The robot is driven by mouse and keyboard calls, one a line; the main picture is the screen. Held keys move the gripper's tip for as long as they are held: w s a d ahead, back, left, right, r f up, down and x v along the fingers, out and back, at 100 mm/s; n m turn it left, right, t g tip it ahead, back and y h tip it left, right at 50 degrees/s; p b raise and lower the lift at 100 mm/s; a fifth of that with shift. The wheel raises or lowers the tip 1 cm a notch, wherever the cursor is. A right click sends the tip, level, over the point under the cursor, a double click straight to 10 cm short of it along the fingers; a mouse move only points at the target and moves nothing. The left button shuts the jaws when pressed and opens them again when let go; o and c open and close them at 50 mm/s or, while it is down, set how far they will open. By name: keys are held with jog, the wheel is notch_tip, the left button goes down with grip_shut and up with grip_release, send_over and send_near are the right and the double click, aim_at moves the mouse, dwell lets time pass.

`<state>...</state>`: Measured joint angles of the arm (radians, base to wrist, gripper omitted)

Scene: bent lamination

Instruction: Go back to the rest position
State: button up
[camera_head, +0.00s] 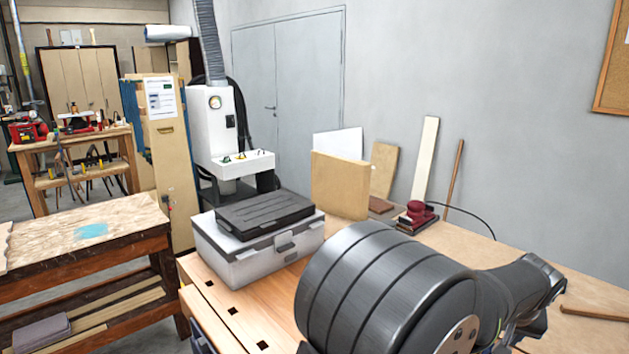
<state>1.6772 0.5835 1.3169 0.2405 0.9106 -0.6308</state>
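My black arm fills the lower right of the head view, with a large ribbed joint nearest the camera. A dark, narrower part of my arm, seemingly my gripper (538,287), shows beyond it over the workbench (460,243). Its fingers cannot be made out, and I cannot tell whether it holds anything. My arm hides the middle and front right of the bench.
A grey toolbox (250,260) with a black lid stands on the bench, left of my arm. A red sander (417,215), a wooden panel (340,186) and boards stand at the back by the wall. A wooden strip (595,313) lies at right. A second bench (85,240) stands left.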

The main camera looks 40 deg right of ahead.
jog(key=x, duration=0.8)
jog(key=shift+w+d+f, duration=0.1)
jog(key=shift+d+f, duration=0.05)
jog(key=shift+f, duration=0.25)
jog(key=shift+d+f, duration=0.2)
jog(key=shift+f, duration=0.1)
jog(key=shift+w+a+r+m+g, duration=0.1)
jog(key=shift+m+g, duration=0.25)
jog(key=shift+m, duration=0.5)
jog(key=shift+w+m+g, duration=0.1)
jog(key=shift+m+g, duration=0.25)
jog(key=shift+m, duration=0.5)
jog(key=shift+w+m+g, duration=0.15)
jog(key=shift+m+g, duration=0.55)
jog(key=shift+m, duration=1.3)
jog(key=shift+w+m+g, duration=0.1)
jog(key=shift+m+g, duration=0.5)
jog(key=shift+m, duration=1.1)
jog(key=shift+w+m+g+y, duration=0.1)
jog(key=shift+m+g+y, duration=0.5)
jog(key=shift+m, duration=1.2)
jog(key=shift+r, duration=0.1)
